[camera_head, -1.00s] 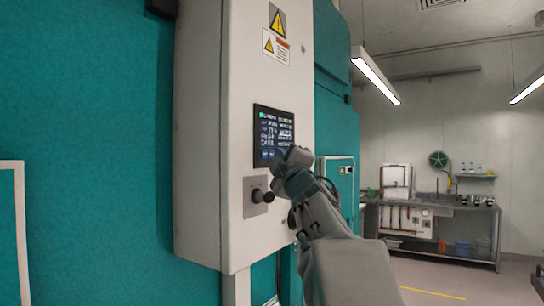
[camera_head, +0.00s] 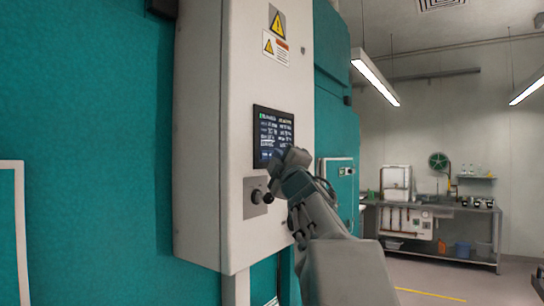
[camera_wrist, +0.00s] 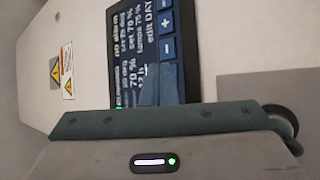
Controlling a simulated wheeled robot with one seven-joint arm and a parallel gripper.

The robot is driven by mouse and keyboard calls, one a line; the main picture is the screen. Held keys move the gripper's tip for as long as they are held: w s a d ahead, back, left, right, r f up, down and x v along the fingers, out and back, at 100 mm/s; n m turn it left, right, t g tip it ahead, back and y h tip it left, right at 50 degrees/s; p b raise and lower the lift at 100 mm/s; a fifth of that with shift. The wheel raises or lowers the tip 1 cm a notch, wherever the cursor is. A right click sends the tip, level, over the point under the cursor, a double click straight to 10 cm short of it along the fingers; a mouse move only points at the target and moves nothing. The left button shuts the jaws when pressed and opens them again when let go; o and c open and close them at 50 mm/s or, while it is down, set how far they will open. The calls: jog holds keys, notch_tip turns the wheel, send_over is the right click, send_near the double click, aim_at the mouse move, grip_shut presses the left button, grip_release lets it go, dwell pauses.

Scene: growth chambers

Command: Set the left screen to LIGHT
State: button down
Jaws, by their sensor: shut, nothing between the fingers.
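The screen (camera_head: 273,132) is a dark panel with white text on the pale control box. In the wrist view the screen (camera_wrist: 125,45) appears turned sideways, and I read "no alarm", "set 70 %", "edit DAY" and blue "+" and "-" buttons. My gripper (camera_head: 284,164) is shut and empty at the screen's lower edge. In the wrist view my gripper's fingertips (camera_wrist: 160,84) overlap the screen beside the "-" button and hide part of it. I cannot tell whether they touch the glass.
A black knob (camera_head: 268,197) on a grey plate sticks out just below the screen, close to my gripper. Warning labels (camera_head: 275,46) are above. A teal wall (camera_head: 90,130) is at the left. A workbench (camera_head: 440,215) stands far right, with open floor before it.

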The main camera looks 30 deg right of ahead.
jog(key=shift+s, duration=0.1)
jog(key=shift+s+d, duration=0.25)
jog(key=shift+s, duration=0.35)
jog(key=s, duration=0.1)
jog(key=s+d+p, duration=0.1)
jog(key=s, duration=0.1)
jog(key=s+d, duration=0.1)
jog(key=shift+s, duration=0.3)
dwell(2.3)
